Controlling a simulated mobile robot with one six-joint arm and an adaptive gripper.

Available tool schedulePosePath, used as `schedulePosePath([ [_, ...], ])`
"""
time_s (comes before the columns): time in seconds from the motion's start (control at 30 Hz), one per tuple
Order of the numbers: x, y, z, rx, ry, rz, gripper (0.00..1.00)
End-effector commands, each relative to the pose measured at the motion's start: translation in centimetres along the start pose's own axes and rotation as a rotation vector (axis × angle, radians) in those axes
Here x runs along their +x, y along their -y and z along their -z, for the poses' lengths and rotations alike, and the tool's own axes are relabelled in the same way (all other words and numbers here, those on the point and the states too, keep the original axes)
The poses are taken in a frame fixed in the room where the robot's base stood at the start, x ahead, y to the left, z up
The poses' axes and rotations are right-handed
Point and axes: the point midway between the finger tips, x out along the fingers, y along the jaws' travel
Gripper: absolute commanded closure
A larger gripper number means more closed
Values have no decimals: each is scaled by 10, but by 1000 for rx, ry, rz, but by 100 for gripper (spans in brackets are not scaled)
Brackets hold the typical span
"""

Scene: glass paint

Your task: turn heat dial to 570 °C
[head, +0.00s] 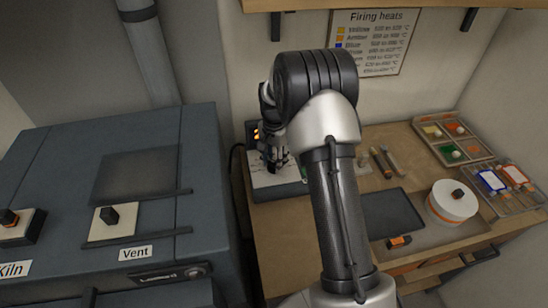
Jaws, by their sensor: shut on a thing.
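My gripper (275,155) is shut on the black dial of a small white-topped control box at the left end of the wooden bench. The dial is mostly hidden by my fingers. The white top of the control box (262,178) shows below and around the fingers. An orange-lit display (255,134) sits at its back, partly hidden by my gripper, and its digits are too small to read. My arm covers the right side of the box.
The blue-grey kiln (60,160), with a vent knob (109,216), stands at left. The bench holds a dark flat plate (390,214), a white round turntable (452,201), paint trays (455,138) and tools (387,162). A firing heats chart (370,42) hangs behind, under a shelf (380,3).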

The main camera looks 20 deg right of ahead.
Motion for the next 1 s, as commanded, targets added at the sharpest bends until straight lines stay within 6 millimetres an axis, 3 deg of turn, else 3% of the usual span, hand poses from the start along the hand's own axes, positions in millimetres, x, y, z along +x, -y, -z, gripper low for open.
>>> schedulePosePath([
  [0.4,0,0,0,178,0,0,87],
  [0.93,0,0,0,199,-1,0,87],
  [0.97,0,0,0,199,-1,0,62],
  [1.0,0,0,0,199,-1,0,60],
])
